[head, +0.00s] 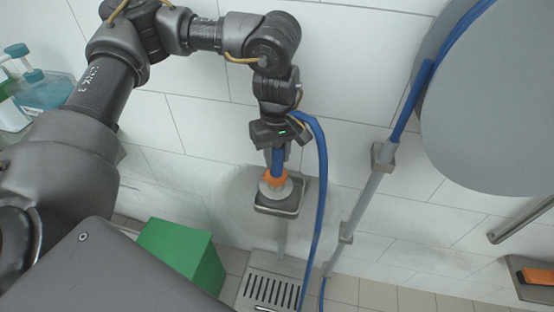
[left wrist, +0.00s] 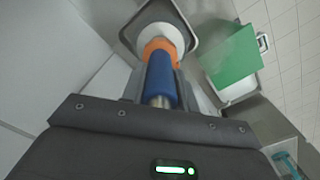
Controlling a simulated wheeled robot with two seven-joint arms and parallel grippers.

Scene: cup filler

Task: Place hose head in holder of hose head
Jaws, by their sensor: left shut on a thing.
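My left gripper (head: 274,150) points down near the tiled wall and is shut on the hose head (head: 277,160), which has a blue grip and an orange collar. The hose head's blue grip also shows between the jaws in the left wrist view (left wrist: 160,80). A white round part (head: 275,188) shows right below the orange collar. Beneath it is a grey square holder (head: 292,207) on the wall; its rim also shows in the left wrist view (left wrist: 124,36). I cannot tell whether the hose head touches the holder. My right gripper is not in view.
The blue hose (head: 321,170) loops down right of the gripper. A grey pipe (head: 367,195) and large round grey disc (head: 490,100) are to the right. A green box (head: 178,255) and a floor drain (head: 270,290) are below. Bottles (head: 45,90) stand at left.

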